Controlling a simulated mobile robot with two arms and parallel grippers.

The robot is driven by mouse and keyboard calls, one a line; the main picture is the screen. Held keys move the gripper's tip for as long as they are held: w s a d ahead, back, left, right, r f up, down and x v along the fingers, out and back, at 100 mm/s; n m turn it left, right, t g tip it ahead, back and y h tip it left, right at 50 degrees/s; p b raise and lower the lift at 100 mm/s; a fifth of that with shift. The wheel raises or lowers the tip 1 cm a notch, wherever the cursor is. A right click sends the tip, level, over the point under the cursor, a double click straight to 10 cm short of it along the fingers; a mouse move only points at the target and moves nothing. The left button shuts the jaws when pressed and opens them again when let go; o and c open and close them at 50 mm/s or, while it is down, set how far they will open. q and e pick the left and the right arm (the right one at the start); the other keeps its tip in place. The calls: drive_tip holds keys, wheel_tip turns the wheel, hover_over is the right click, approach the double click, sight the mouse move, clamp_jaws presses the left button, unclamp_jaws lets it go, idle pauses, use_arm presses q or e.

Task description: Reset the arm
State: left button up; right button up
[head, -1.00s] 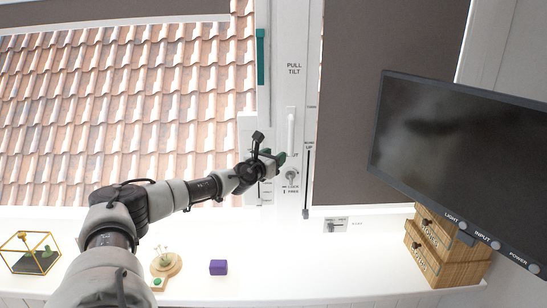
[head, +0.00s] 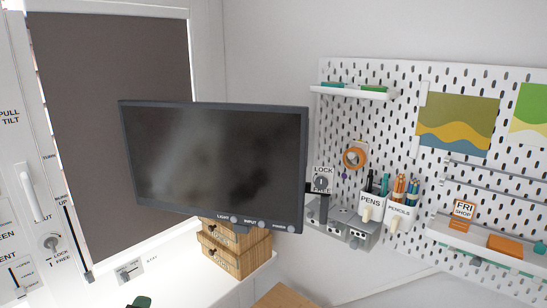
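Neither arm shows clearly in the head view. A small dark green piece (head: 140,302) pokes up at the bottom edge, in front of the white ledge. It resembles the green fingertip of my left gripper seen earlier, but too little shows to be sure or to tell whether it is open or shut. The window handle (head: 31,192) and the lock knob (head: 51,243) at the left have no gripper at them. My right gripper is out of view.
A dark monitor (head: 215,160) hangs in the middle, above a wooden drawer box (head: 236,252). A pegboard (head: 400,115) at the right holds a pen cup (head: 371,203), a pencil cup (head: 401,215) and shelves. The ledge left of the box looks mostly clear.

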use_arm(q)
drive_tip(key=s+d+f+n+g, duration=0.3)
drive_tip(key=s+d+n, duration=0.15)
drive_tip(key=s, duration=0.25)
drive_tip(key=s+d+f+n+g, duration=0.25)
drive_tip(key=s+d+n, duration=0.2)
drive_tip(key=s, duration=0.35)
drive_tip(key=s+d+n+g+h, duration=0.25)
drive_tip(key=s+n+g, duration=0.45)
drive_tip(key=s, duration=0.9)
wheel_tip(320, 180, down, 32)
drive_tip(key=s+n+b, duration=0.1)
drive_tip(key=b, duration=0.6)
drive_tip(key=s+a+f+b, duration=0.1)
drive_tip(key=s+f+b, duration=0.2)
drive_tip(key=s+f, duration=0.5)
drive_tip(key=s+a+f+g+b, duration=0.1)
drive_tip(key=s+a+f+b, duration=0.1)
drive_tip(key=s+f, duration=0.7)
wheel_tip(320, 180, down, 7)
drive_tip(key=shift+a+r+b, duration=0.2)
drive_tip(key=shift+b, duration=0.4)
